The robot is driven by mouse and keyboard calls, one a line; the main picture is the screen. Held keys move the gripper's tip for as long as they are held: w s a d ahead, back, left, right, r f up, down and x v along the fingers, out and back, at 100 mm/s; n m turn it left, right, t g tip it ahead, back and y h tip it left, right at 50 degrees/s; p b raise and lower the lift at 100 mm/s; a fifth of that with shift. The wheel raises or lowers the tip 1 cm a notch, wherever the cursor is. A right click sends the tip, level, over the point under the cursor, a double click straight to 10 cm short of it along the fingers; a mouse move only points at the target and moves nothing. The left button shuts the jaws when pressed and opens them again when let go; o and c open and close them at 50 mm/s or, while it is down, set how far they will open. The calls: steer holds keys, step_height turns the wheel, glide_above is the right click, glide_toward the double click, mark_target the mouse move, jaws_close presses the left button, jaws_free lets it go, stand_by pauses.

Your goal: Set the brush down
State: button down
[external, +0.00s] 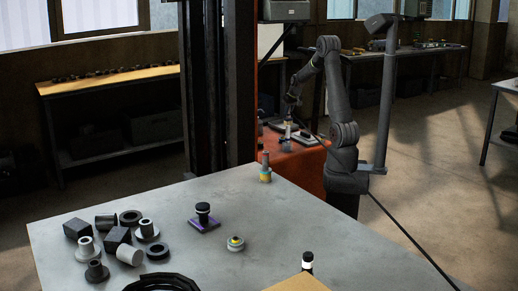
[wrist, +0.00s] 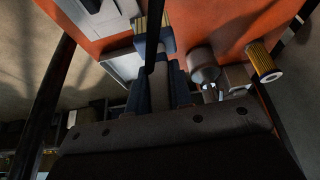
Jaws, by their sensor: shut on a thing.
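My gripper (external: 290,108) is at the end of my arm, low over the orange-red bench (external: 306,163) in the external view. The fingers hide part of the brush. Whether it touches the bench is unclear.
In the wrist view a grey cylinder (wrist: 203,65) and a yellow ribbed filter (wrist: 262,60) stand right of my fingers. Pale flat pieces (wrist: 122,66) lie left. The grey table (external: 200,262) in front holds several engine parts; a dark column (external: 220,85) stands beside the bench.

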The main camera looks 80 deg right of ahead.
steer(key=w+a+f, duration=0.1)
steer(key=w+f, duration=0.7)
steer(key=shift+a+f, duration=0.2)
steer(key=shift+f, duration=0.15)
steer(key=shift+f, duration=0.15)
steer(key=c, duration=1.3)
jaws_free()
steer(key=v, duration=1.2)
